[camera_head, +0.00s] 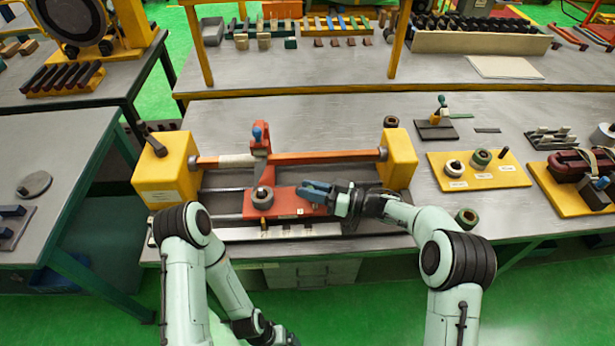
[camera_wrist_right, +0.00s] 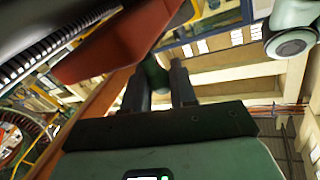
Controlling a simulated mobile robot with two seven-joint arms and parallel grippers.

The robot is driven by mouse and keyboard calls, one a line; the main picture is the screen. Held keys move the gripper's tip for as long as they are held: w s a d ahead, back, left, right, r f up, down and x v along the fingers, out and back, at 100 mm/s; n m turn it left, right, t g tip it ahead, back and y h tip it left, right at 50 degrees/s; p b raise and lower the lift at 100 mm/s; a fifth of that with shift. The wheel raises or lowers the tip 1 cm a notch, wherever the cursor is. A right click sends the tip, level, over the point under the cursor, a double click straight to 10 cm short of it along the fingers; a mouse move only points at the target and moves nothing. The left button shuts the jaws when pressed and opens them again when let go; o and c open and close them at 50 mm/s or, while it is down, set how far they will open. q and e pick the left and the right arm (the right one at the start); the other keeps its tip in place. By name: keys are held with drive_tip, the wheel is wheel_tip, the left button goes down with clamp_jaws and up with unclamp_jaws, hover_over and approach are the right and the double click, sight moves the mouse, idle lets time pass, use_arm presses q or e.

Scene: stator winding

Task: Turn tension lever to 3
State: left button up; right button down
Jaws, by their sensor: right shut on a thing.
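The winding machine has a red carriage (camera_head: 285,209) with a small white label, standing between two yellow end housings. My right gripper (camera_head: 312,190) reaches in from the right over the carriage's right part, and its fingers look bluish there. In the right wrist view the two dark fingers (camera_wrist_right: 159,88) are shut on a dark green knob (camera_wrist_right: 154,74), taken as the tension lever's handle. A red-orange part of the machine (camera_wrist_right: 118,38) is right beside it. The lever's shaft and any scale are hidden, so its setting cannot be read. My left arm hangs down at the bottom left, its gripper out of frame.
A dark ring (camera_head: 263,198) sits on the carriage's left end. A yellow board (camera_head: 478,178) with ring-shaped parts lies right of the machine. The bench behind the machine is mostly clear.

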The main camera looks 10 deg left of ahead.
drive_tip(key=shift+w+d+r+n+g+p, duration=0.1)
drive_tip(key=shift+w+n+g+p, duration=0.25)
drive_tip(key=shift+g, duration=0.2)
drive_tip(key=shift+w+d+r+n+g+p, duration=0.1)
drive_tip(key=shift+w+n+g+p, duration=0.2)
drive_tip(key=shift+g, duration=0.25)
use_arm(q)
drive_tip(key=shift+t, duration=0.3)
drive_tip(key=shift+w+r, duration=1.6)
drive_tip(key=shift+w, duration=0.15)
use_arm(e)
drive_tip(key=shift+f+n+g, duration=0.2)
drive_tip(key=shift+n+g, duration=0.65)
drive_tip(key=shift+g, duration=0.75)
drive_tip(key=c, duration=1)
unclamp_jaws()
drive_tip(key=shift+s, duration=0.1)
drive_tip(key=shift+o, duration=0.2)
drive_tip(key=v, duration=0.7)
drive_tip(key=shift+d, duration=0.25)
